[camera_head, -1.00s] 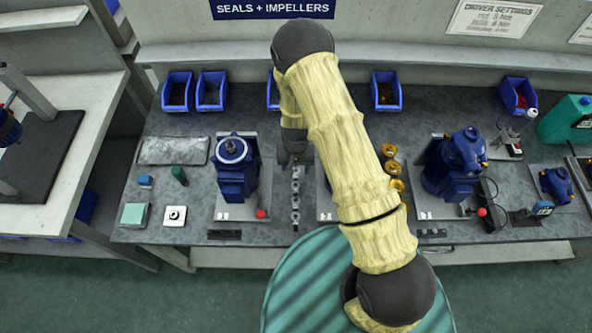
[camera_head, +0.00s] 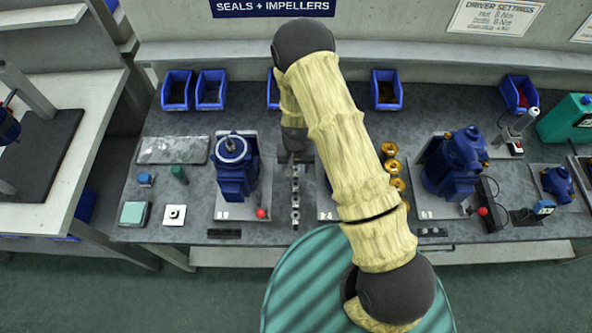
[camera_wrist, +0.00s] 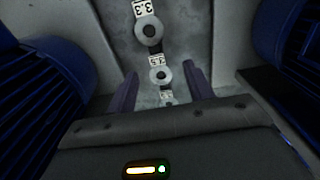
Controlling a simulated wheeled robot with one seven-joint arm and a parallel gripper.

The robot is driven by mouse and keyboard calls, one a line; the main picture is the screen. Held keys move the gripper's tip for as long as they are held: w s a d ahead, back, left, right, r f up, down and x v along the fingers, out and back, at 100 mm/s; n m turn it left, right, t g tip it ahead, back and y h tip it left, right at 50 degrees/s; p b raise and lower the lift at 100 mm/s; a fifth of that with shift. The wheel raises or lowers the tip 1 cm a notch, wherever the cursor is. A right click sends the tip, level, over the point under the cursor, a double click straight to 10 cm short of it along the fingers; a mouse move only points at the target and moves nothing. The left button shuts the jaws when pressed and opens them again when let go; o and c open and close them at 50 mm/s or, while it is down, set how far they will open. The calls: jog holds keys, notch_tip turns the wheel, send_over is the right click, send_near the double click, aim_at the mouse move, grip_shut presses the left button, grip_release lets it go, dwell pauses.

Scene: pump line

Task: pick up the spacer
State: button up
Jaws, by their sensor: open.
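In the wrist view, a line of grey ring-shaped spacers with dark centres runs away from my gripper (camera_wrist: 160,84). Beside them are small white number labels. A larger ring (camera_wrist: 149,30) lies farther up by a label reading 3.3. My fingers are apart and nothing is gripped. Another label shows at the palm edge, where the palm hides what lies beyond. In the head view the row of spacers (camera_head: 295,200) stands below my gripper, whose fingertips I cannot make out.
A blue pump (camera_head: 236,170) stands close left of the row. My arm hides much of another station on the right. Blue pump walls flank the fingers in the wrist view. Brass parts (camera_head: 391,165) and a second blue pump (camera_head: 455,165) stand farther right. Blue bins (camera_head: 211,91) line the back.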

aim_at(296, 171)
jog(key=shift+s, duration=0.2)
jog(key=shift+c, duration=0.2)
jog(key=shift+w, duration=0.1)
jog(key=c, duration=1)
jog(key=shift+w+r, duration=0.1)
jog(key=shift+r, duration=0.7)
notch_tip(296, 171, up, 9)
jog(key=shift+f+b, duration=0.1)
jog(key=shift+b, duration=0.5)
